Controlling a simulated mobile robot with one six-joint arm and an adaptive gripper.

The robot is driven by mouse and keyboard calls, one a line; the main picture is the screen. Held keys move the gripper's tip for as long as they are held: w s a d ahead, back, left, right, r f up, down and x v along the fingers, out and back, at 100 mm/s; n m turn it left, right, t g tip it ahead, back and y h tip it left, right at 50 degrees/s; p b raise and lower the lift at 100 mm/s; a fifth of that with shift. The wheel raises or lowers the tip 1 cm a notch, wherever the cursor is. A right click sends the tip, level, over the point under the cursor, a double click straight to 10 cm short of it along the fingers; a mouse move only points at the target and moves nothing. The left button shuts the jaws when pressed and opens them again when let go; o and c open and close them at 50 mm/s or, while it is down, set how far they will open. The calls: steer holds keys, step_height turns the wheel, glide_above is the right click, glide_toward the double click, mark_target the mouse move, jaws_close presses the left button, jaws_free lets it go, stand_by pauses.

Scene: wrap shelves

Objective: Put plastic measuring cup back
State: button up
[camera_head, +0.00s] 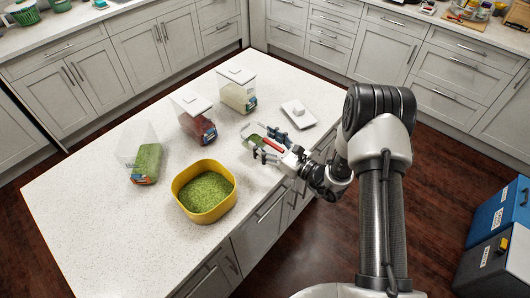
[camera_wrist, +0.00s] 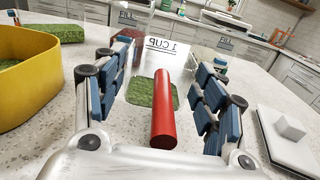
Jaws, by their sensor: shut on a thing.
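The plastic measuring cup is clear, marked "1 CUP", with a red handle (camera_head: 273,144). In the wrist view the red handle (camera_wrist: 164,110) lies between the fingers, with the clear cup body (camera_wrist: 165,52) ahead. My gripper (camera_head: 268,147) is shut on the cup at the counter's right side. Whether the cup touches the counter is unclear. A yellow bowl (camera_head: 180,199) of green grains stands left of my gripper. An open clear container (camera_head: 128,147) with green contents stands further left.
Two lidded clear containers, one with red contents (camera_head: 196,128) and one with pale contents (camera_head: 238,95), stand behind. A loose white lid (camera_head: 298,115) lies right of my gripper. The counter's front left (camera_head: 95,230) is clear.

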steer(key=shift+f+b, duration=0.55)
steer(key=shift+f, duration=1.55)
steer(key=shift+f, duration=0.1)
steer(key=o, duration=1.2)
